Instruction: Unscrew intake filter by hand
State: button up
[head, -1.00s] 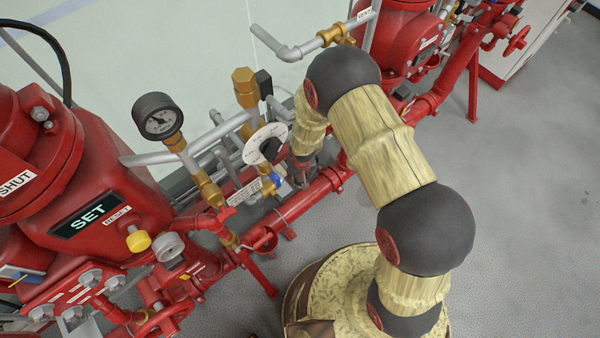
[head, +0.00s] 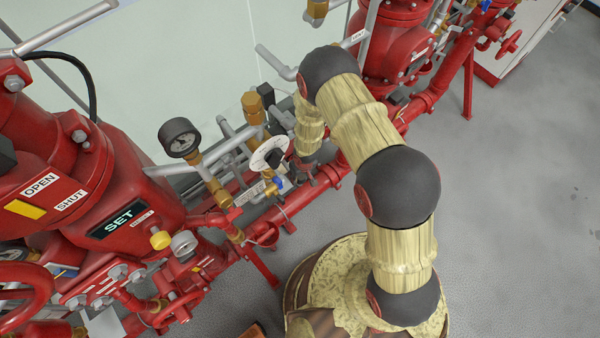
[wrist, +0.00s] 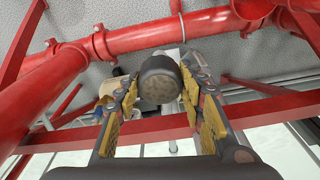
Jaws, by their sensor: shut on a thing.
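A dark, round-ended cap, apparently the intake filter (wrist: 160,84), sits between the two fingers of my gripper (wrist: 159,98) in the wrist view. The yellow-padded fingers are shut on its sides, one on the left and one on the right. A pale rod or pipe lies behind the cap, but how they join is hidden. In the head view my gripper (head: 306,168) is at the end of my bent arm, low among the pipes to the right of the white dial (head: 268,153). The filter cannot be made out there.
Red pipes (wrist: 130,40) and a red crossbar (wrist: 80,137) pass close around my gripper. A black gauge (head: 180,138) and a red valve body (head: 120,195) marked SET stand on the left. Open grey floor (head: 520,220) lies on the right.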

jog(key=o, duration=1.5)
jog(key=shift+c, duration=0.3)
notch_tip(320, 180, up, 3)
jog(key=p, duration=0.2)
jog(key=shift+p, duration=0.35)
jog(key=shift+f, duration=0.15)
jog(key=shift+w+f+m+b, duration=0.1)
jog(key=shift+f+m+b, duration=0.15)
jog(key=shift+b, duration=0.95)
jog(key=m+b, duration=0.2)
jog(key=b, duration=0.5)
